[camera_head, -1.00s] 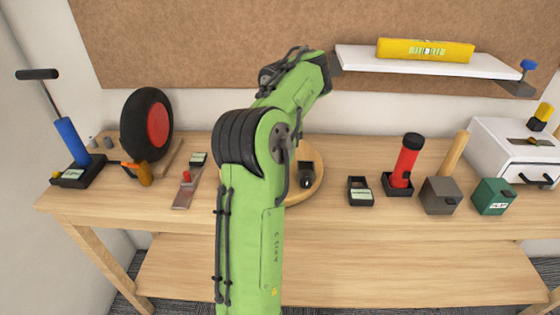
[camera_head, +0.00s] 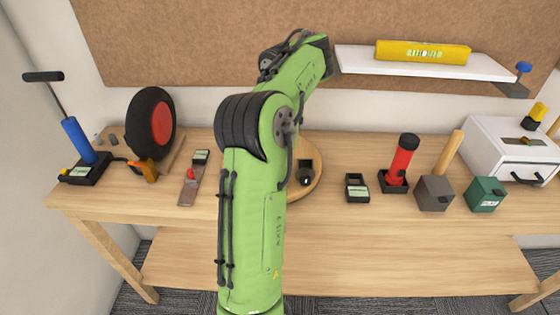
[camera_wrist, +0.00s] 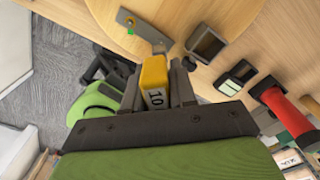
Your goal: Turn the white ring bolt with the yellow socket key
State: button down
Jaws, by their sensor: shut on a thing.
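The yellow socket key (camera_wrist: 153,78), marked 10, is in my gripper (camera_wrist: 157,92) in the wrist view. The jaws are shut on it, with grey fingers on both sides. Its lower end is hidden or cannot be made out. A grey metal plate with holes (camera_wrist: 150,33) lies on the wood beyond it, with a small green spot near one end. The key appears apart from the plate. I cannot pick out the white ring bolt in either view. In the head view my green arm hides the gripper and part of the round wooden board (camera_head: 316,186).
A black wheel with a red hub (camera_head: 137,119) and a blue pump (camera_head: 78,141) stand left on the bench. A black tray (camera_head: 357,196), a red torch (camera_head: 402,160), a grey block (camera_head: 434,194) and a green box (camera_head: 485,196) stand right. A shelf (camera_head: 490,66) is above.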

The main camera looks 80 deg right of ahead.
dwell(0.4)
jog(key=m+p, duration=0.5)
jog(key=m, duration=0.1)
jog(key=r+m+p, duration=0.1)
jog(key=m+p, duration=0.5)
jog(key=w+r+m+p, duration=0.1)
jog(key=m+p, duration=0.5)
jog(key=shift+d+r, duration=0.2)
jog(key=shift+d, duration=0.05)
jog(key=shift+s+a+f+m+p, duration=0.3)
jog(key=shift+s+m, duration=0.15)
jog(key=shift+m, duration=0.25)
jog(key=shift+f, duration=0.15)
